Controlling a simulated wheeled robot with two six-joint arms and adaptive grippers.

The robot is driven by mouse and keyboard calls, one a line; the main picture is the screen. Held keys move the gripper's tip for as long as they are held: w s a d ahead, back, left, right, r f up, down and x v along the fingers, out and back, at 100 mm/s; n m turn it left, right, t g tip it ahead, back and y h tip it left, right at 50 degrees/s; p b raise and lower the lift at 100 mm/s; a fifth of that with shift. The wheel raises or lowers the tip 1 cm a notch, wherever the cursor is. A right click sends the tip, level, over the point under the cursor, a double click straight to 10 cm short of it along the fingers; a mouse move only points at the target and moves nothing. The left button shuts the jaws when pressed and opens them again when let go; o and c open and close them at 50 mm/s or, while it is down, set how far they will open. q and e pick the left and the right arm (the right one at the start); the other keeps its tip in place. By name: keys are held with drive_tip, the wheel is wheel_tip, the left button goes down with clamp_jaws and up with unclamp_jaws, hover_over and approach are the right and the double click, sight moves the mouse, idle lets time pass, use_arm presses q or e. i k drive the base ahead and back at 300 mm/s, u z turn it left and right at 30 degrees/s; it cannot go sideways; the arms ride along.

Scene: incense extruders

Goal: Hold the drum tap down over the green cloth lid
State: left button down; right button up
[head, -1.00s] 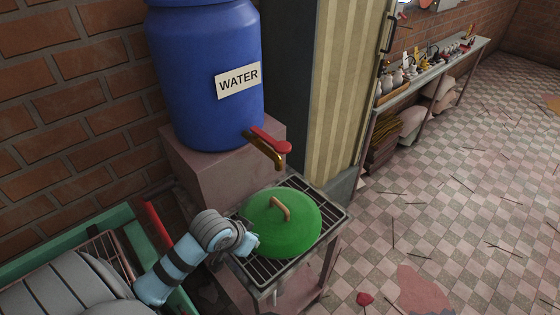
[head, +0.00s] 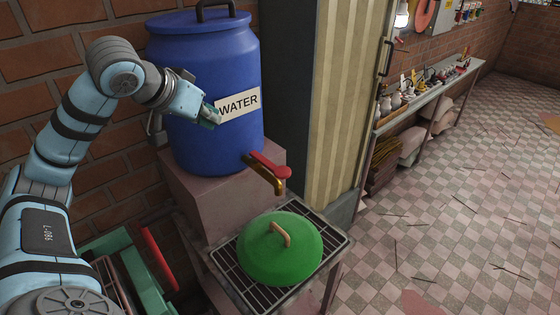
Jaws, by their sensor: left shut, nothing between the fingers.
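The blue water drum (head: 215,60) stands on a pinkish block in the head view, with a "WATER" label (head: 238,103) on its front. Its tap (head: 263,172) has a brass spout and a red handle (head: 270,165) and juts from the drum's lower front. The green cloth lid (head: 280,248) with a tan handle lies on the rack below the tap. My left gripper (head: 214,117) is shut and empty, in front of the drum at the label's left edge, above the tap. Whether it touches the drum I cannot tell. My right gripper is not in view.
The metal rack (head: 338,240) holds the lid. The pinkish block (head: 205,195) bears the drum. A green frame with a red bar (head: 160,258) stands at lower left. A striped panel (head: 338,100) stands right of the drum. Tiled floor (head: 450,210) is mostly open at right, with scattered sticks.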

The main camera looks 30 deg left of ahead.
sight(282, 173)
drive_tip(key=k, duration=0.45)
drive_tip(key=z, duration=1.7)
drive_tip(key=k, duration=0.65)
drive_tip(key=u, duration=0.95)
drive_tip(key=i, duration=0.5)
drive_tip(key=z, duration=0.05)
